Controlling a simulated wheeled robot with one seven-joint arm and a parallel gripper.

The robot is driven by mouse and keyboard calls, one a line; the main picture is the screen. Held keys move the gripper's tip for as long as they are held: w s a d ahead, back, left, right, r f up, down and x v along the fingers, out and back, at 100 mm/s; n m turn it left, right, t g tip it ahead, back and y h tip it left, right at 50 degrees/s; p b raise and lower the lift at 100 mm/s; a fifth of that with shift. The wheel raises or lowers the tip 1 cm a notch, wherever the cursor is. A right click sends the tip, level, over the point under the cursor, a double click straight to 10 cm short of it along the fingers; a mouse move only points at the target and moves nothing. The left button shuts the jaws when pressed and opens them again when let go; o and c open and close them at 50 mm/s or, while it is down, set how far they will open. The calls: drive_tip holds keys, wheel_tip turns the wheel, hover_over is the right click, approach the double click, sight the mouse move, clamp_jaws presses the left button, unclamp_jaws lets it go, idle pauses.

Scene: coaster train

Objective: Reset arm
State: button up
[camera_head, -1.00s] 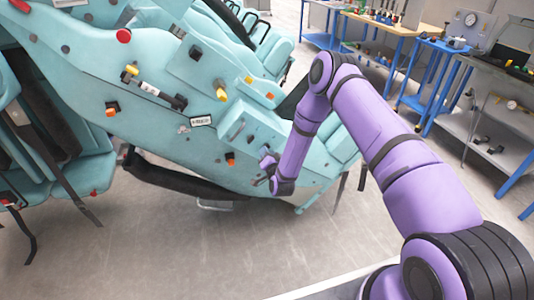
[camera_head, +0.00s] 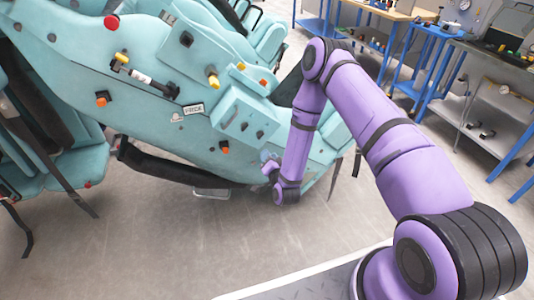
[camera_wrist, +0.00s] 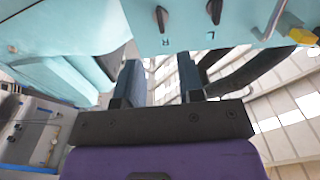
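My purple arm reaches forward from the lower right in the head view and bends down at its elbow. My gripper (camera_head: 270,170) is beside the lower side of the teal coaster train (camera_head: 150,60), and its fingers are small and partly hidden in that view. In the wrist view my gripper (camera_wrist: 160,82) shows two dark fingers spread apart with nothing between them. A teal panel of the train with two dark knobs (camera_wrist: 212,12) lies beyond the fingertips. I cannot tell the exact gap between the fingers and the train.
The train's side carries several coloured knobs and a white label (camera_head: 193,109). Teal seats (camera_head: 75,165) stand at the left. Blue-legged workbenches (camera_head: 440,60) line the back right. The grey floor (camera_head: 150,235) in front is clear.

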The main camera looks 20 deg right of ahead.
drive_tip(key=w+d+r+n+g+y, duration=0.1)
drive_tip(key=w+r+n+g, duration=0.15)
drive_tip(key=r, duration=0.95)
drive_tip(key=w+r+n+g+y, duration=0.1)
drive_tip(key=w+r+n+g, duration=0.15)
drive_tip(key=r, duration=0.95)
drive_tip(key=s+d+r+n+g, duration=0.1)
drive_tip(key=s+r+n, duration=0.1)
drive_tip(key=s+r, duration=0.5)
drive_tip(key=s+d+r+g+h, duration=0.2)
drive_tip(key=s+d+r+g, duration=0.1)
drive_tip(key=s+r, duration=1.1)
drive_tip(key=s+d+r+g, duration=0.1)
drive_tip(key=s+r+g, duration=0.1)
drive_tip(key=s, duration=0.8)
drive_tip(key=s+d+r+n+g, duration=0.1)
drive_tip(key=s, duration=1)
drive_tip(key=shift+s+r+g, duration=0.2)
drive_tip(key=shift+r+g, duration=0.15)
drive_tip(key=shift+g, duration=0.05)
drive_tip(key=shift+d, duration=0.1)
